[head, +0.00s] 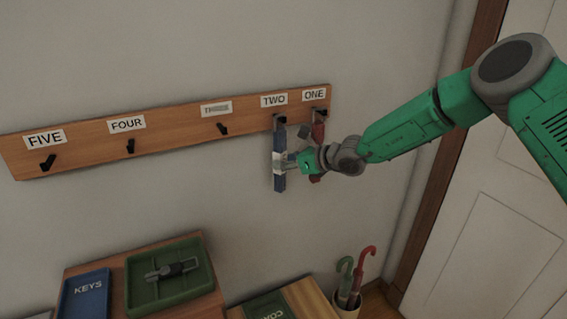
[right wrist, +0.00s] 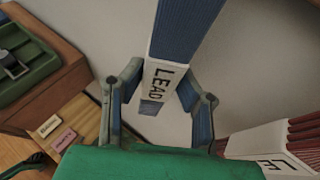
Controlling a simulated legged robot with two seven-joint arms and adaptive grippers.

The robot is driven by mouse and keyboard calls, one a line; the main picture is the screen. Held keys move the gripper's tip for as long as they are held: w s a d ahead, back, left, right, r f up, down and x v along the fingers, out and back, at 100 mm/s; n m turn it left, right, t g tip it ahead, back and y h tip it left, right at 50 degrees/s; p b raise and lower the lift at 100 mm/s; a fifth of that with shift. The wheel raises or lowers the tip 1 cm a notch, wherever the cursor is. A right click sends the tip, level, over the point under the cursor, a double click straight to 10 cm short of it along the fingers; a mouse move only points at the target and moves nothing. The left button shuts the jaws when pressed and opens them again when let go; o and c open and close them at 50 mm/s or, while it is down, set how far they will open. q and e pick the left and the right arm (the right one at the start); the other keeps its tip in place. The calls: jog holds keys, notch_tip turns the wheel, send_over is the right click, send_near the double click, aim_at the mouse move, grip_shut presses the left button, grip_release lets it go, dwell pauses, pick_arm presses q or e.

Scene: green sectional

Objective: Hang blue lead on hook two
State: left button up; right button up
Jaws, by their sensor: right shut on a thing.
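The blue lead (head: 279,182) is a long upright blue strip with a white band, just below hook two (head: 278,119) on the wooden rail. Its top reaches the hook; I cannot tell whether it is looped over it. My right gripper (head: 288,161) comes from the right and is shut on the lead at its white band. In the right wrist view the blue lead (right wrist: 187,28) stands between the fingers (right wrist: 160,95), with its white label reading LEAD facing the camera. My left gripper is not in view.
A red lead (head: 318,132) hangs at hook one, close behind my right gripper. Hooks three, four and five on the rail (head: 175,121) are empty. Below are a blue KEYS tray (head: 85,296), a green tray (head: 135,290) holding a dark object, and an umbrella stand (head: 346,307).

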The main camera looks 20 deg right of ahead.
jog(key=o, duration=1)
jog(key=v, duration=1.2)
